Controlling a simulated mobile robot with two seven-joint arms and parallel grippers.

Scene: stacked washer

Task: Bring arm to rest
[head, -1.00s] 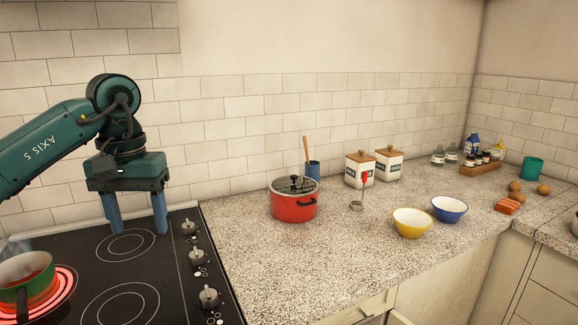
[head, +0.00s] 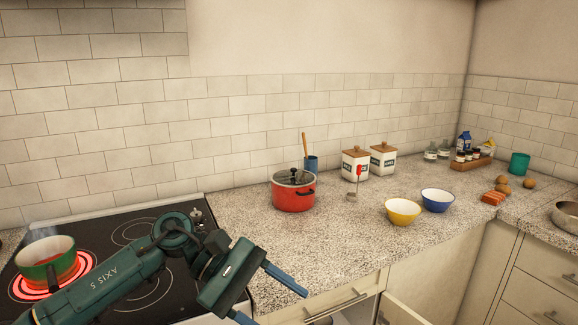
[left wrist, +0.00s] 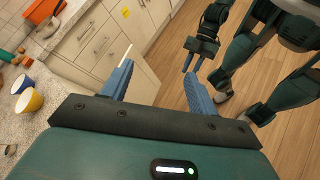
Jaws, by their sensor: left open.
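My left gripper (head: 272,303) is low in front of the cooktop's right corner and the counter edge in the head view. Its two blue fingers are apart and empty, pointing down to the right. In the left wrist view the same gripper (left wrist: 158,70) has nothing between its fingers, with cabinet fronts and wood floor beyond. My right gripper (left wrist: 193,66) shows small in the left wrist view, hanging over the floor. Its blue fingers look apart and empty. It is not in the head view.
A green pot (head: 44,256) stands on a glowing red burner. A red lidded pot (head: 293,194), yellow bowl (head: 402,212) and blue bowl (head: 437,200) are on the counter (head: 330,240). A drawer (head: 335,303) and a cabinet door that stands open (head: 400,308) are below the counter.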

